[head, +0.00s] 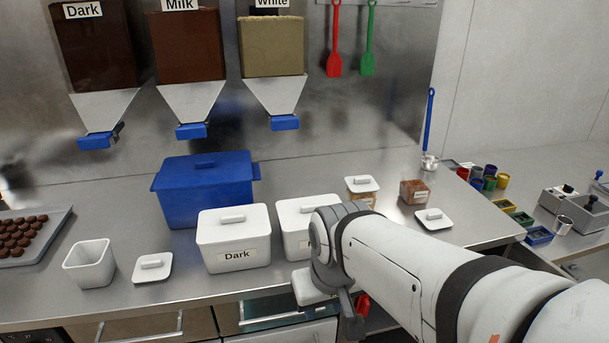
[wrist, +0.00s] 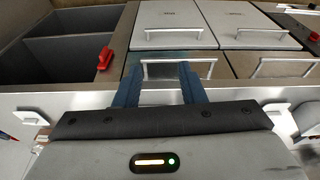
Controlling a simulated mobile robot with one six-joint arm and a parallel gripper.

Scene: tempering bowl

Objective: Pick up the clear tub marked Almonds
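No label reading Almonds can be made out. A clear tub with tan contents (head: 361,198) and a white lid stands on the counter behind my forearm, which hides its lower part. To its right is an open clear tub with reddish-brown contents (head: 413,193); a white lid (head: 433,218) lies in front of it. My gripper (wrist: 160,76) is open and empty in the wrist view, facing drawer fronts below the counter, away from both tubs. In the head view my own arm largely hides it.
White lidded tubs, one marked Dark (head: 234,255), and a blue lidded bin (head: 205,195) stand left of my arm. A white open tub (head: 90,264) and a tray of chocolates (head: 33,236) are farther left. Several coloured cups (head: 488,178) stand at right. Drawer handles (wrist: 180,70) face my gripper.

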